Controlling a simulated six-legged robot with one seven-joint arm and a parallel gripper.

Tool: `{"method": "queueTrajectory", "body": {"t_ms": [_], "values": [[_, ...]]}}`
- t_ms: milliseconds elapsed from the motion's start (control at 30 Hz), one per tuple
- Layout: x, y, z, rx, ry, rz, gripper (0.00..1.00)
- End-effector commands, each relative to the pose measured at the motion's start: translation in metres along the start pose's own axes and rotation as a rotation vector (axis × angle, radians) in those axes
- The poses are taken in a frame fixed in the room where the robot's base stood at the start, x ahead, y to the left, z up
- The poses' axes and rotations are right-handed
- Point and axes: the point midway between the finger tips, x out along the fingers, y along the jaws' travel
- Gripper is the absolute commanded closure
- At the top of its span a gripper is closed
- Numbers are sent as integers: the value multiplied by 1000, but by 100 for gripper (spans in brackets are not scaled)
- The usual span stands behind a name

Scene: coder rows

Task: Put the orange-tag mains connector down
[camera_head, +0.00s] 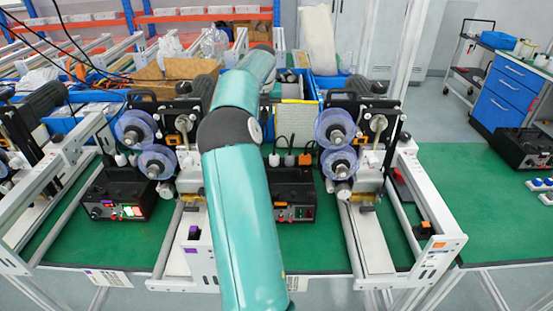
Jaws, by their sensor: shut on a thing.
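My teal arm rises through the middle of the view and bends down again at its far end. My gripper is not visible; the arm hides the area behind it. I cannot pick out a held connector. A small orange block (305,158) stands behind the middle black control box (297,206), beside white plug-like pieces (274,159) with black cables rising from them. I cannot tell whether this block is the orange-tag connector. An orange tag (437,246) is on the front end of the right coder's white frame (430,256).
The right coder carries clear blue reels (335,129). Another coder (138,128) and black box (118,204) stand at left; a purple tag (191,250) marks a frame front. The green bench (450,190) has bare room at right. Blue bins (325,84) stand behind.

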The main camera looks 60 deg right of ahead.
Motion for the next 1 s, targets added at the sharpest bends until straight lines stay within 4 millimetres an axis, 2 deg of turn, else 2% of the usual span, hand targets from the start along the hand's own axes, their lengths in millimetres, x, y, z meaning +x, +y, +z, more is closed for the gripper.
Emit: {"method": "queueTrajectory", "body": {"t_ms": [133, 233, 600, 700, 867, 1000], "values": [[1, -3, 2, 43, 2, -12, 100], [11, -4, -1, 51, 5, -13, 100], [94, -4, -23, 50, 6, -13, 100], [109, -4, -26, 48, 4, -12, 100], [122, -3, -29, 47, 3, -12, 100], [145, -3, -36, 45, 6, -11, 100]]}}
